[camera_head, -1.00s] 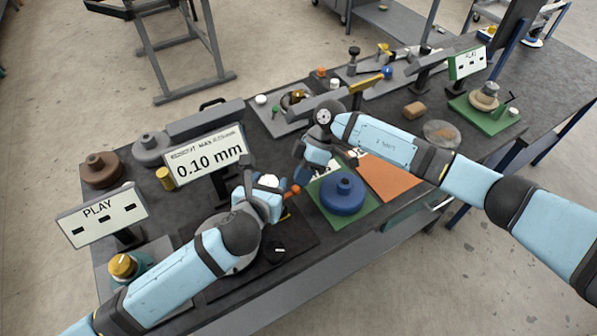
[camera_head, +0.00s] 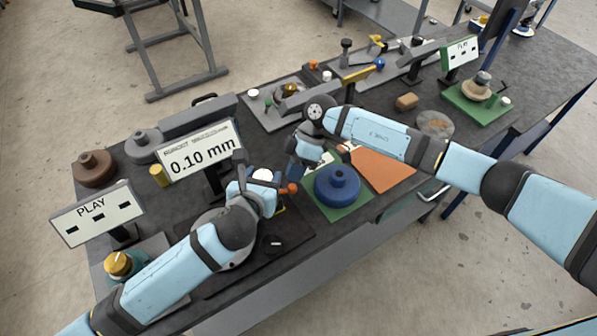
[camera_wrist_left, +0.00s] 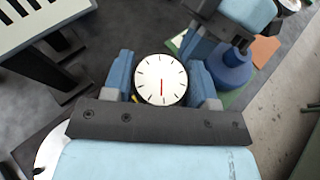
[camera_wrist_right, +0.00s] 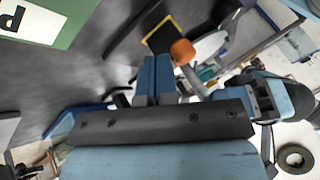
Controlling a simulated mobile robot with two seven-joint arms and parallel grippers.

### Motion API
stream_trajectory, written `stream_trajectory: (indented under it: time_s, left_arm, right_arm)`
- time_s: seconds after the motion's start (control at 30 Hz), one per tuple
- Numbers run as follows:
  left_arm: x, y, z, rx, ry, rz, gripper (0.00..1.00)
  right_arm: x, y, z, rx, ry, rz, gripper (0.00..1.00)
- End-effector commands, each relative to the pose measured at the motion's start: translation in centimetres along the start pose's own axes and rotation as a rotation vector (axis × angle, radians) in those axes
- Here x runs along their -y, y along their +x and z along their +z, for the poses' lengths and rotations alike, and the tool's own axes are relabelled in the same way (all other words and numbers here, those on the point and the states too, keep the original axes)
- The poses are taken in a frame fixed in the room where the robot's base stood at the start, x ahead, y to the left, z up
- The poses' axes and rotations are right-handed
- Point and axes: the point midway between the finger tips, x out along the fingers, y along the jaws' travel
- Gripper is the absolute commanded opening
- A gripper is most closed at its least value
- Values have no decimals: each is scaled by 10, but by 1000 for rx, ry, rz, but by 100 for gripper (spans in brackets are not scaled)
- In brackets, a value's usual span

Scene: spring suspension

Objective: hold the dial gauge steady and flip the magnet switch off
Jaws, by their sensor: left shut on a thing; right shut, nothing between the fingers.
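The dial gauge (camera_wrist_left: 161,80) has a round white face with a red needle and sits between the fingers of my left gripper (camera_wrist_left: 162,84), which is shut on it. In the head view its pale face (camera_head: 263,175) shows at the left gripper (camera_head: 256,190). An orange knob (camera_head: 292,188), possibly the magnet switch's lever end, is just right of the left gripper. My right gripper (camera_wrist_right: 155,72) is shut and empty; in the right wrist view the orange knob (camera_wrist_right: 182,52) is close beside its fingertips. I cannot tell if they touch. The magnet base is mostly hidden.
A blue weight (camera_head: 337,184) on a green mat stands just right of the grippers. A "0.10 mm" sign (camera_head: 201,151) stands behind the left arm. An orange sheet (camera_head: 385,170) lies right.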

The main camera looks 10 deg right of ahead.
Motion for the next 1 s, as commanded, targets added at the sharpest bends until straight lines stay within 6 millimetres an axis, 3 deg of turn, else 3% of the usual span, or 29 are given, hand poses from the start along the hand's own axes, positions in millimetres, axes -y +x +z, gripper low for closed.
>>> stream_trajectory:
  time_s: [0.27, 0.47, 0.57, 0.8, 1.0]
  left_arm:
    - [0, 0, 0, 0, 0, 1, 16]
    - [0, 0, 0, 0, 0, 1, 16]
    - [0, 0, 0, 0, 0, 1, 16]
    - [0, 0, 0, 0, 0, 1, 16]
    - [0, 0, 0, 0, 0, 0, 16]
  right_arm:
    - [-1, -1, 1, 0, 1, 0, 0]
    - [-14, -15, 12, 0, 3, 3, 0]
    - [-27, -30, 22, 0, 5, 4, 0]
    - [-7, -82, 31, 1, 0, 3, 0]
    - [2, -110, 36, 0, 0, 2, 0]
